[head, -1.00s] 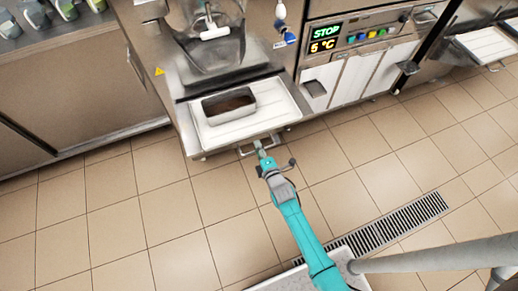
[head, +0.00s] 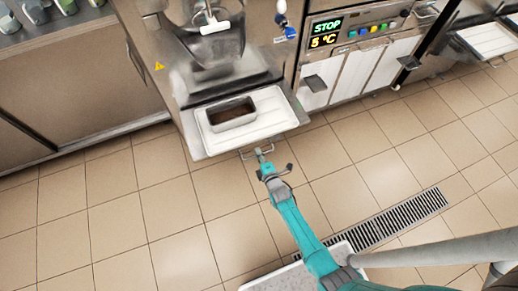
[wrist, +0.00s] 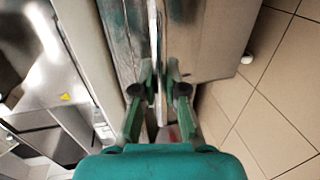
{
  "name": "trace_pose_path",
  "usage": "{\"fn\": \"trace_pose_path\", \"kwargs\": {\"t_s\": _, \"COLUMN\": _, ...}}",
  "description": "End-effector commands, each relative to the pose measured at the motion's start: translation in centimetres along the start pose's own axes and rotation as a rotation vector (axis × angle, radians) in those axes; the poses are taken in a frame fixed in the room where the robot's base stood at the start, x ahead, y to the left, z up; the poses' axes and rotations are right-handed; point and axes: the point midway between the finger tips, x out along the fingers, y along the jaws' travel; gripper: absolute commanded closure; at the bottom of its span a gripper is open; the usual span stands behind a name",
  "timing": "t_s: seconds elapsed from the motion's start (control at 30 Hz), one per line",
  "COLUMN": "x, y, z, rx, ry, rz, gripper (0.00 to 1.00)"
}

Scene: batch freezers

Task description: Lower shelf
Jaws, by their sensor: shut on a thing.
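The shelf (head: 275,127) is a white tray on the front of a steel batch freezer, with a metal pan (head: 228,125) holding something brown on it. A thin metal handle (head: 246,154) shows at the shelf's front edge. My gripper (head: 262,156) is shut on this handle in the head view. In the wrist view, the fingers of my gripper (wrist: 159,92) close from both sides on a thin edge or bar. The exact contact is partly hidden by the fingers.
The freezer's spout and steel front (head: 212,62) stand behind the shelf. A panel reading STOP and 5 °C (head: 326,34) is to the right. The tiled floor (head: 130,200) is open, with a drain grate (head: 400,217) at the right.

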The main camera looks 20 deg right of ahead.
Motion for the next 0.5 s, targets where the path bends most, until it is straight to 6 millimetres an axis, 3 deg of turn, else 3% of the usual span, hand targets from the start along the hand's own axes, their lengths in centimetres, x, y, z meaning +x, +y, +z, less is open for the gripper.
{"fn": "trace_pose_path", "kwargs": {"t_s": 0.2, "x": 0.7, "y": -2.4, "z": 0.0, "rx": -0.001, "ry": 0.000, "rz": 0.003, "gripper": 1.00}}
{"fn": "trace_pose_path", "kwargs": {"t_s": 0.5, "x": 0.8, "y": -3.4, "z": 0.0, "rx": -0.001, "ry": 0.000, "rz": 0.003, "gripper": 1.00}}
